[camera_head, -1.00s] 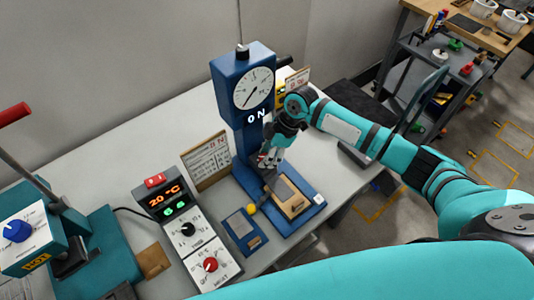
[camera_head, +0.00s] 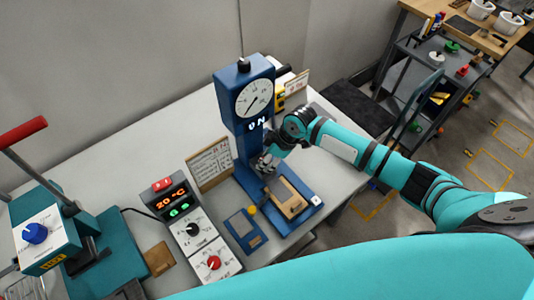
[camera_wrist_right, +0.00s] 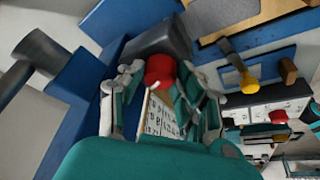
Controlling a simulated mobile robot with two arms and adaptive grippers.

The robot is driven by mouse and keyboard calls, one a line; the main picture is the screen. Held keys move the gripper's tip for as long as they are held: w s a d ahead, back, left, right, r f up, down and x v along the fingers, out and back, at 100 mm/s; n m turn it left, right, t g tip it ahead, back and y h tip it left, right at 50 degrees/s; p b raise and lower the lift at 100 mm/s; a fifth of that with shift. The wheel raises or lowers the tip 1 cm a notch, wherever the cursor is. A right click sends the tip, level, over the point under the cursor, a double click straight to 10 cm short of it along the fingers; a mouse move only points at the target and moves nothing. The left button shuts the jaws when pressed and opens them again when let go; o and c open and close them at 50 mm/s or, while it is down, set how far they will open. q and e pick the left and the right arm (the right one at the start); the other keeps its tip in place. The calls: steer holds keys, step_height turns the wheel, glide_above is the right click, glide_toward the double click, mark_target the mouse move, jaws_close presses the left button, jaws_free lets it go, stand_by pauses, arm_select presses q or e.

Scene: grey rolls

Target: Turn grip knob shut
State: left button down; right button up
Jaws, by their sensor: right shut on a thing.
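The blue test stand (camera_head: 226,108) with a round dial (camera_head: 254,97) stands on the white bench. Its display reads about 0 N. My right gripper (camera_head: 264,166) is at the stand's column, below the display and above the stand's base. In the right wrist view a red knob (camera_wrist_right: 160,70) sits beside a dark grey block (camera_wrist_right: 158,38). My right gripper (camera_wrist_right: 158,84) has its fingers on both sides of this knob and is shut on it. In the head view the knob is hidden by the gripper. My left gripper is not in view.
A control box (camera_head: 196,233) with dials and a red switch stands left of the stand. A tan block (camera_head: 291,198) lies on the stand's base. A lettered card (camera_head: 210,165) stands behind. A teal press (camera_head: 45,240) is at far left. A cart (camera_head: 425,85) stands right.

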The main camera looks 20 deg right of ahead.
steer(key=shift+r+m+t+p, duration=0.1)
steer(key=shift+m+t+p, duration=0.2)
steer(key=shift+m+p, duration=0.45)
steer(key=o, duration=1.1)
steer(key=shift+o, duration=0.2)
steer(key=v, duration=1.2)
steer(key=shift+a, duration=0.1)
